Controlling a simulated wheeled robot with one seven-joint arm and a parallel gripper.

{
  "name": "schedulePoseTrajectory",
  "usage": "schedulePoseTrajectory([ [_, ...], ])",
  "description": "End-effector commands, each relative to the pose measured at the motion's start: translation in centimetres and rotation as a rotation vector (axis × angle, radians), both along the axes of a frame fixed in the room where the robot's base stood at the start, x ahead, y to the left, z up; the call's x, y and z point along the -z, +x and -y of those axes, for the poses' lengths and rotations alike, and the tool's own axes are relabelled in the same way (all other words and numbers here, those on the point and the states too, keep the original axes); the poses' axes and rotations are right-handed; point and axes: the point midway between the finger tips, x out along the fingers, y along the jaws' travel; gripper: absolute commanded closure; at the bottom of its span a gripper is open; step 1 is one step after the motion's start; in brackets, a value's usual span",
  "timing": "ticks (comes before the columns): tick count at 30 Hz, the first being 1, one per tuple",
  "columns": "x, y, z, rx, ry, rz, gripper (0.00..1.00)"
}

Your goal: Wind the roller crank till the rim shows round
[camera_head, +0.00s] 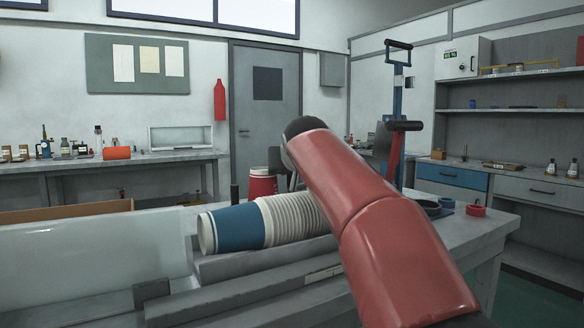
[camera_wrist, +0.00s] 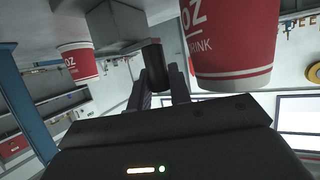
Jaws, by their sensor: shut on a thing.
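My gripper (camera_wrist: 163,80) is shut on a short dark cylindrical grip, which I take to be the crank handle (camera_wrist: 152,55), in the wrist view. A grey block (camera_wrist: 115,25) shows just beyond it. A large red cup (camera_wrist: 236,45) with white lettering and a pale rim is close beside the fingers on the right. A second red cup (camera_wrist: 77,62) is at the left. In the head view, a red cup (camera_head: 262,183) shows behind the lying cup stack. My red arm hides the gripper and the crank there, and I cannot tell whether the rim is round.
A stack of pale cups (camera_head: 290,219) with a blue cup (camera_head: 235,229) at its end lies in a trough on the bench. A blue lever press (camera_head: 397,120) stands behind my arm. Red rings (camera_head: 475,210) lie at the bench's right.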

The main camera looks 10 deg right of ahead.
Motion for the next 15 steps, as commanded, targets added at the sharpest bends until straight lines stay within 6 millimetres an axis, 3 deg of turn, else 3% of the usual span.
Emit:
schedulePoseTrajectory([
  [5,0.0,0.01,-0.02,-0.001,0.0,0.001,1.0],
  [6,0.0,0.01,-0.02,-0.001,0.0,0.002,0.78],
  [9,0.0,0.01,-0.02,-0.001,0.0,0.002,0.65],
  [11,-0.01,0.01,-0.01,-0.001,0.0,0.002,0.59],
  [15,-0.01,0.0,-0.01,-0.001,0.0,0.002,0.59],
])
